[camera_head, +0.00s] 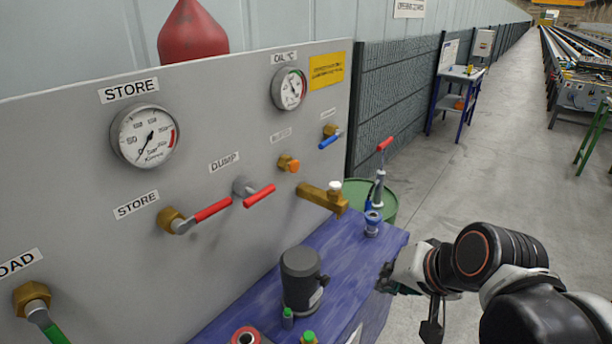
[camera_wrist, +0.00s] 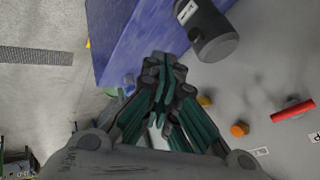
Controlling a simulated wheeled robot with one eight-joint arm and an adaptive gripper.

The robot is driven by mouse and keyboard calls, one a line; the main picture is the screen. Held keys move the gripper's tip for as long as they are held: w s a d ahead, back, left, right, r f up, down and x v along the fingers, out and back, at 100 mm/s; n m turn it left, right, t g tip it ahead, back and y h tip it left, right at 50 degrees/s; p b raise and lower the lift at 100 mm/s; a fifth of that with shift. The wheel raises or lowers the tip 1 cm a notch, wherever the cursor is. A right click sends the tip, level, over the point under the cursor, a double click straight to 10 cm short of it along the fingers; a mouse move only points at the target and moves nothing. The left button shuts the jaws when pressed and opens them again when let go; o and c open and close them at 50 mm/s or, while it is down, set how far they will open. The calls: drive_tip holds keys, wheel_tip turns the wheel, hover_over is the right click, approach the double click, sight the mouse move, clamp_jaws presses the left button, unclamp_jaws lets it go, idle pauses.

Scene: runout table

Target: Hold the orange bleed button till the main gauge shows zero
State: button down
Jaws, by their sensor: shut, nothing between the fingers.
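The orange bleed button (camera_head: 293,165) sits in a brass fitting on the grey panel, right of the DUMP label. In the wrist view an orange-brown fitting that looks like it (camera_wrist: 240,129) shows at lower right. The large round gauge (camera_head: 144,136) under the STORE label has its needle toward the lower left; its exact reading is too small to tell. No gauge is labelled main. My gripper (camera_head: 386,281) is at the right end of the blue bench, apart from the panel and the button. In the wrist view its fingers (camera_wrist: 163,75) are shut and empty.
A brass outlet (camera_head: 320,196), red DUMP lever (camera_head: 259,196) and blue-handled valve (camera_head: 330,141) surround the button. A dark cylinder (camera_head: 300,280) stands on the blue bench (camera_head: 350,260). Floor to the right is open.

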drive_tip(key=w+a+r+m+t+y+p, duration=0.1)
drive_tip(key=w+a+r+m+t+y, duration=0.1)
drive_tip(key=w+m+y, duration=0.3)
drive_tip(key=w+a+r+m+t+y+p, duration=0.1)
drive_tip(key=w+r+m+y, duration=0.3)
drive_tip(key=w+m, duration=0.7)
drive_tip(key=shift+w+a+r+m+t+y, duration=0.25)
drive_tip(key=shift+m+t+y, duration=0.35)
drive_tip(key=shift+m+y, duration=1.35)
drive_tip(key=shift+a+f+m+h, duration=0.15)
drive_tip(key=shift+m+h, duration=0.5)
drive_tip(key=b, duration=0.3)
approach(294, 172)
drive_tip(key=x, duration=0.5)
drive_tip(key=shift+w+f, duration=0.35)
drive_tip(key=shift+w, duration=0.1)
drive_tip(key=shift+w+a, duration=0.45)
drive_tip(key=shift+a, duration=0.05)
drive_tip(key=shift+r, duration=0.1)
